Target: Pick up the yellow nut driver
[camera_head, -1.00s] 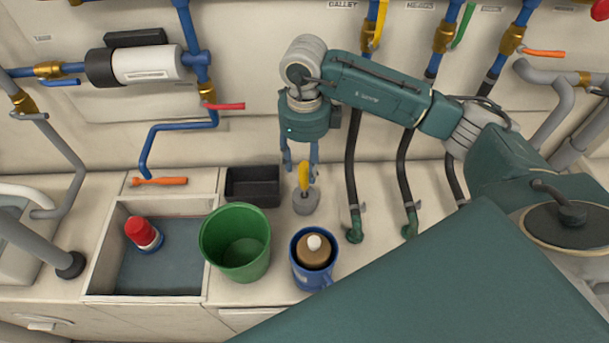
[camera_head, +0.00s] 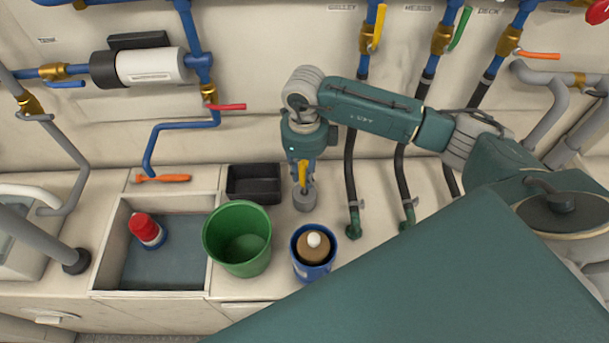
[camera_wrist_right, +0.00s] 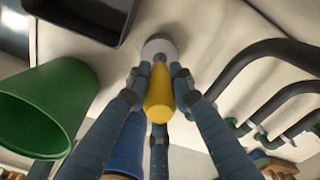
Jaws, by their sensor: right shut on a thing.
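The yellow nut driver (camera_head: 303,175) stands upright on the counter, its foot at a round grey base (camera_head: 305,198). It also shows in the right wrist view (camera_wrist_right: 159,95), yellow handle toward the camera. My right gripper (camera_head: 302,182) reaches down over it from above. In the right wrist view its fingers (camera_wrist_right: 158,80) are closed in on both sides of the nut driver. My left gripper is not in view.
A black tray (camera_head: 254,183) and a green bucket (camera_head: 208,237) stand to the left. A blue mug (camera_head: 304,270) holding a brown object (camera_head: 315,252) is in front. Black hoses (camera_head: 351,185) run down on the right. A recessed bin (camera_head: 105,250) holds a red-and-blue item (camera_head: 146,230).

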